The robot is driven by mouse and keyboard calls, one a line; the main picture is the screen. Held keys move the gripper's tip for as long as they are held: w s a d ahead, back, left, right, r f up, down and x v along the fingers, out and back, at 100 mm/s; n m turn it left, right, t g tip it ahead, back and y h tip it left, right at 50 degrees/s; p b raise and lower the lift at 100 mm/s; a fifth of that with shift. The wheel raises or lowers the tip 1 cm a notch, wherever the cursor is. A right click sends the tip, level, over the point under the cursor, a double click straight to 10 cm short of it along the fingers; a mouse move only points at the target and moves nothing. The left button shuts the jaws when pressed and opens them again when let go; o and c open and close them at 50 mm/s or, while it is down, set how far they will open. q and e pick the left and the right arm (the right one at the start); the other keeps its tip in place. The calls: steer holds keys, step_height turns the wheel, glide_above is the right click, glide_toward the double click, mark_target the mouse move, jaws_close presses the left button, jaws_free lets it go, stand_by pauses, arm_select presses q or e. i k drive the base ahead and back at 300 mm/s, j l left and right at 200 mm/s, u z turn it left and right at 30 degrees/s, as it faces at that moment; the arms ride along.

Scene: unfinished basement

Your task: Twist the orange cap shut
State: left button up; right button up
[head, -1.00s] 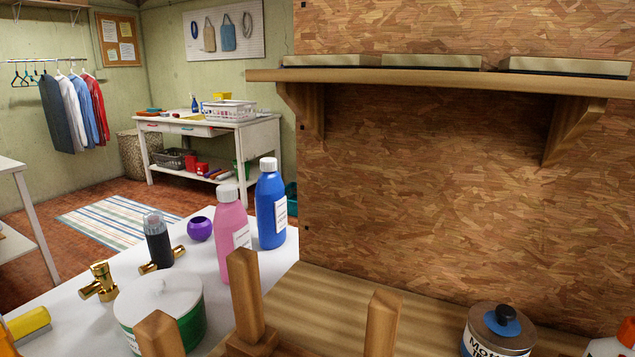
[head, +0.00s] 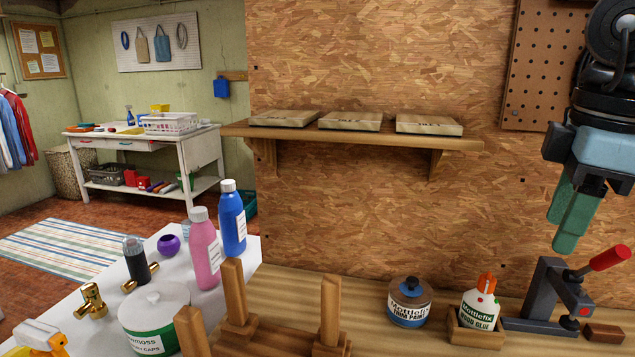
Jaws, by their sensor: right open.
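The white wood glue bottle (head: 480,308) stands upright in a small wooden holder (head: 475,335) on the workbench. Its pointed orange cap (head: 486,283) is on top, and I cannot tell how tightly it sits. My right gripper (head: 566,225), with green fingers, hangs at the right, pointing down, up and to the right of the cap and apart from it. It is open, with nothing visible between its fingers. My left gripper is not in view.
A paint jar (head: 409,303) stands left of the glue. A clamp with a red handle (head: 555,290) and a small wood block (head: 604,333) are to its right. Wooden posts (head: 235,295) rise at the front left. A shelf (head: 350,134) juts from the wall above.

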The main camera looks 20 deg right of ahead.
mark_target(486, 284)
steer(key=k+j, duration=0.8)
steer(key=k, duration=0.15)
